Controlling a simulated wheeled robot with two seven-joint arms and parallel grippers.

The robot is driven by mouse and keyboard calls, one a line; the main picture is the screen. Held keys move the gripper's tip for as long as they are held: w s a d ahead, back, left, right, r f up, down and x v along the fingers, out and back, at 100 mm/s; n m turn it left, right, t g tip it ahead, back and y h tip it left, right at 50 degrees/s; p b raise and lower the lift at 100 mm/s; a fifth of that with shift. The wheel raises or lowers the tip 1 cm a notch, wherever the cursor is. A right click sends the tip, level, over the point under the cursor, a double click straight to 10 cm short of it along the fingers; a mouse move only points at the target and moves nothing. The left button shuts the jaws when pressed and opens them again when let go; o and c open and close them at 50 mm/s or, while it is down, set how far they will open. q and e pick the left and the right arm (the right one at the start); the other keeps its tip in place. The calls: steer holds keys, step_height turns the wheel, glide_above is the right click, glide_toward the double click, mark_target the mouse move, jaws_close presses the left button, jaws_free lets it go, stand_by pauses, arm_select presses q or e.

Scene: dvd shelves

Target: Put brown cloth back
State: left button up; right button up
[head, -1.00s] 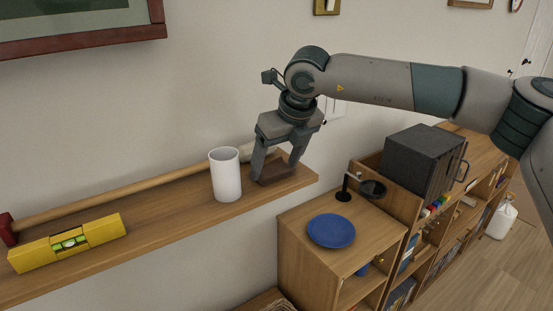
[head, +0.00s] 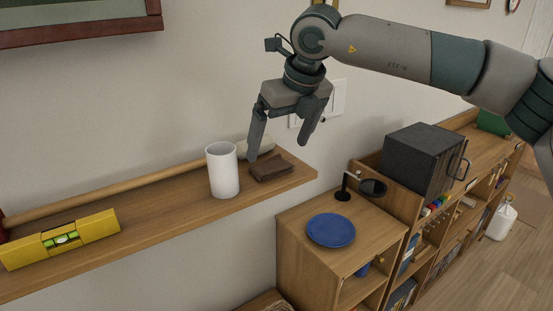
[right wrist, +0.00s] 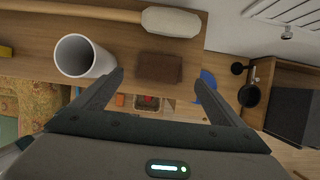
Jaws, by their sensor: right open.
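The brown cloth (head: 271,167) lies folded on the wall shelf (head: 160,219), near the shelf's right end and just right of a white cup (head: 223,171). In the right wrist view the cloth (right wrist: 158,68) lies flat between and beyond the fingertips. My right gripper (head: 278,152) is open and empty, raised above the cloth and apart from it. In the right wrist view its two spread fingers (right wrist: 157,77) have nothing between them. My left gripper is in neither view.
A mallet with a long wooden handle (head: 120,195) lies along the back of the shelf. A yellow level (head: 62,240) lies at the left. Below right, a cabinet holds a blue plate (head: 331,230), a black lamp-like item (head: 372,187) and a dark box (head: 424,158).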

steer(key=b+v, duration=0.1)
steer(key=v, duration=0.5)
steer(key=shift+r+b, duration=0.25)
steer(key=shift+b, duration=0.1)
